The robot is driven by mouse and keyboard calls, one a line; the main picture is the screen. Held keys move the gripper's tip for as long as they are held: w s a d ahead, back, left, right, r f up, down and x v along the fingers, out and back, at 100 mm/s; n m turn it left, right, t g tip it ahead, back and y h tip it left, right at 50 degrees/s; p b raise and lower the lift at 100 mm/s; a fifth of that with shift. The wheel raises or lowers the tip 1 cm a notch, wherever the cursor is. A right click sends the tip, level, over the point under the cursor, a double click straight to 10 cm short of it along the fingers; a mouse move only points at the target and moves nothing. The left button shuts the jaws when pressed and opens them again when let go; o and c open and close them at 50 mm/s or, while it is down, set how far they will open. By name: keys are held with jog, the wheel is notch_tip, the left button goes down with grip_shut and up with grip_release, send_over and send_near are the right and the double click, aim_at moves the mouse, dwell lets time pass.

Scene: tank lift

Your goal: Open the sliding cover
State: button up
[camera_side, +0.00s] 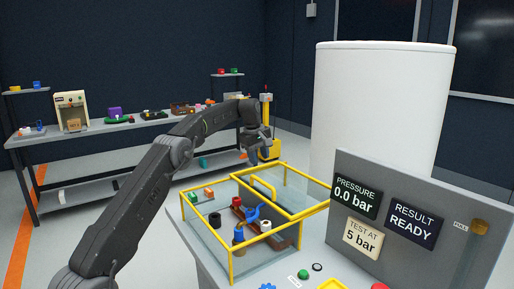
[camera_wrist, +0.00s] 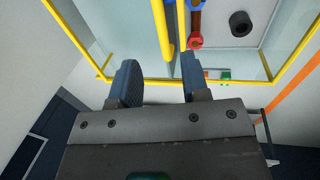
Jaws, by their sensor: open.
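The clear cover with a yellow frame (camera_side: 308,181) lies over the back part of the yellow-framed tank in the side view. A yellow handle bar (camera_side: 264,187) stands on it. My gripper (camera_side: 262,150) hangs above the far edge of the tank, pointing down. In the wrist view my gripper (camera_wrist: 160,70) is open, with its two dark fingers apart and nothing held. The yellow handle (camera_wrist: 161,25) appears between and beyond the fingertips; whether the fingers reach to its height cannot be told.
Inside the tank are a brown fixture with a blue lever (camera_side: 251,214), a red cap (camera_side: 237,201) and dark rings. A large white cylinder (camera_side: 380,110) stands behind. A workbench (camera_side: 140,127) is farther back.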

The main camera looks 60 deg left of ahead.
jog(key=shift+s+r, duration=0.2)
jog(key=shift+r, duration=0.75)
jog(key=shift+s+r, duration=0.2)
jog(key=shift+r, duration=0.75)
jog(key=shift+c, duration=0.9)
jog(key=shift+s+a+f+n, duration=0.1)
jog(key=shift+s+f+n, duration=0.15)
jog(key=shift+n, duration=0.75)
jog(key=c, duration=0.3)
jog(key=n, duration=0.2)
jog(key=s+f+n, duration=0.1)
jog(key=n, duration=0.1)
jog(key=s+f+n+t, duration=0.1)
jog(key=n, duration=0.1)
jog(key=shift+s+f, duration=0.2)
jog(key=shift+f, duration=0.05)
grip_shut()
jog(key=s+d+f+n+t, duration=0.1)
jog(key=s+d+f+n, duration=0.1)
jog(key=s+f+n, duration=0.6)
jog(key=w+f+n, duration=0.2)
jog(key=w+f, duration=0.4)
jog(key=w, duration=0.3)
jog(key=shift+d+f, duration=0.2)
